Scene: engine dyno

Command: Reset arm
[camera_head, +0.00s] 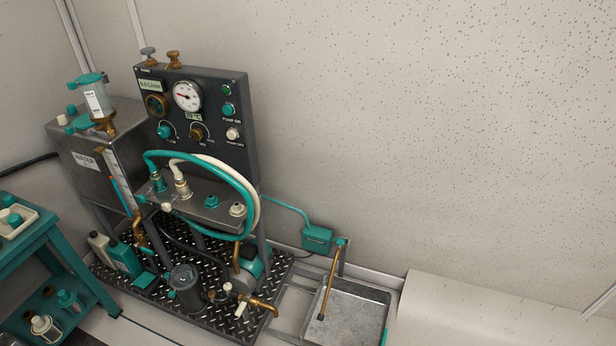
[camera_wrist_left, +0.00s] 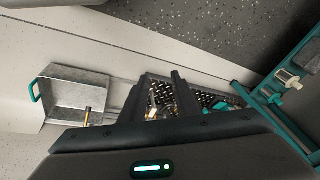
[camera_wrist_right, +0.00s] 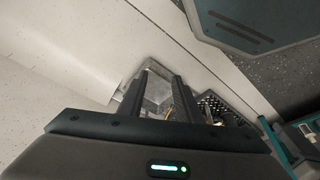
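Neither arm nor gripper shows in the head view. In the left wrist view, my left gripper (camera_wrist_left: 160,82) has its two dark fingers apart with nothing between them; the black tread-plate base and its fittings show beyond the gap. In the right wrist view, my right gripper (camera_wrist_right: 160,78) also has its fingers apart and empty, with the metal drip tray (camera_wrist_right: 158,92) seen beyond the gap. Both grippers appear clear of the equipment. The task line names no object.
The dyno stand has a dark gauge panel (camera_head: 200,115), a steel tank (camera_head: 88,150), looping hoses (camera_head: 249,190) and a tread-plate base (camera_head: 150,300). A metal tray (camera_head: 350,318) is right of it. A teal cart (camera_head: 45,245) stands left. The wall at right is bare.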

